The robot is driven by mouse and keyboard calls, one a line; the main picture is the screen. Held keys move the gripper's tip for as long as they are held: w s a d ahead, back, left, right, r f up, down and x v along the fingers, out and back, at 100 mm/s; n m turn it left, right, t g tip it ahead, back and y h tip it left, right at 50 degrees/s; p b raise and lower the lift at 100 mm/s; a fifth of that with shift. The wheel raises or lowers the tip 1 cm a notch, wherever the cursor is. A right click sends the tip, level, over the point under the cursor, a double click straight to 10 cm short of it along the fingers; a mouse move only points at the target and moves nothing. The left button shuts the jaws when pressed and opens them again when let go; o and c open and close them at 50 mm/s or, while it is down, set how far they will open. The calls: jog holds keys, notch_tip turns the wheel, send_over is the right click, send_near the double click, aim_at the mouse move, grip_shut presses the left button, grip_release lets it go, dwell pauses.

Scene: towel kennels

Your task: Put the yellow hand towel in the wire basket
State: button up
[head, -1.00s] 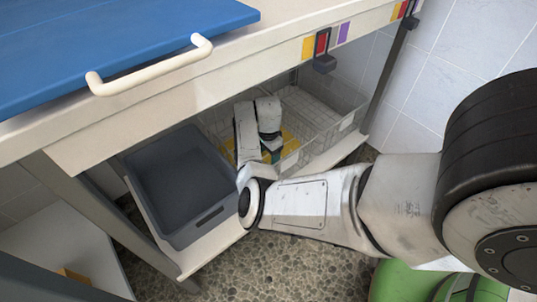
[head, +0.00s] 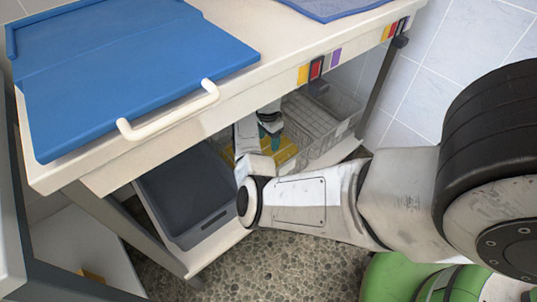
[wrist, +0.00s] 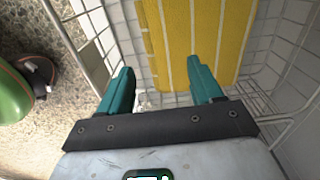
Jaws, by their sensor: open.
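The yellow hand towel (wrist: 190,40), with thin white stripes, lies inside the wire basket (wrist: 78,48) in the wrist view. In the head view, part of the towel (head: 284,150) shows behind my arm, in the wire basket (head: 345,104) on the shelf under the table. My gripper (wrist: 160,88) is open, its two teal fingers apart with nothing between them, over the basket beside the towel's near edge. In the head view my gripper (head: 270,124) is partly hidden by my own wrist.
A dark grey bin (head: 185,195) stands left of the basket on the same shelf. The table edge overhangs the basket. Pebbled floor is clear in front.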

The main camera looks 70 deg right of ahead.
jog(key=s+a+n, duration=0.3)
jog(key=a+n, duration=0.5)
jog(key=a, duration=0.2)
jog(key=s+a+r+n, duration=0.1)
jog(key=s+a+n, duration=0.3)
jog(key=a+n, duration=0.3)
jog(key=s+a+n+t, duration=0.1)
jog(key=s+a+n, duration=0.3)
jog(key=a+n, duration=0.4)
jog(key=a, duration=0.6)
jog(key=shift+s+a+r+n, duration=0.15)
jog(key=shift+r+n, duration=0.15)
